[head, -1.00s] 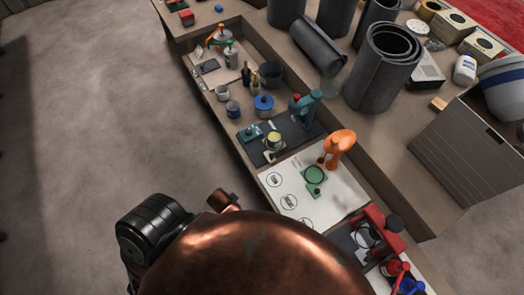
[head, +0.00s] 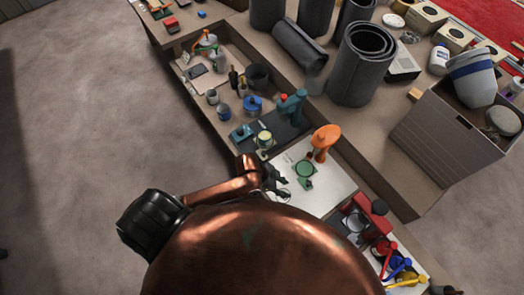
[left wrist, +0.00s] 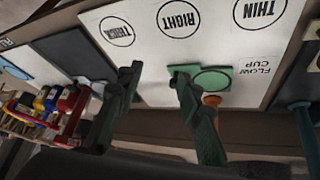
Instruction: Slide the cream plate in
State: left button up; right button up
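A small cream piece (head: 263,155), which looks like the cream plate, lies at the front of a dark mat, by a teal stand (head: 292,104) and a pale yellow-topped round part (head: 265,138). It is too small to tell whether it sits in anything, and I cannot make it out in the left wrist view. My left gripper (head: 272,178) is beside it, over the edge of the white board. In the left wrist view my left gripper (left wrist: 158,85) has its two dark fingers apart, with nothing between them. My right gripper is not clearly in view.
The white board (left wrist: 140,50) carries printed circles, a green round part (left wrist: 212,79) and an orange stand (head: 325,140). Red, blue and yellow tools (head: 398,264) are at the lower right. A blue pot (head: 252,104) and grey rolls (head: 362,65) stand farther back.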

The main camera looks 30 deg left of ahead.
pick_arm(q)
jog(key=w+a+f+m+g, duration=0.1)
jog(key=a, duration=0.1)
jog(key=w+a+f+m, duration=0.1)
jog(key=w+a, duration=0.1)
jog(key=w+a+f+m+g, duration=0.1)
jog(key=w+a+m, duration=0.1)
jog(key=shift+a+f+g, duration=0.25)
jog(key=shift+f+g, duration=0.05)
jog(key=shift+f, duration=0.05)
jog(key=n+t+y, duration=0.1)
send_near(263, 152)
jog(key=d, duration=0.1)
jog(key=x, duration=0.8)
jog(key=shift+a+f, duration=0.2)
jog(key=shift+f, duration=0.05)
grip_shut()
jog(key=shift+w, duration=0.1)
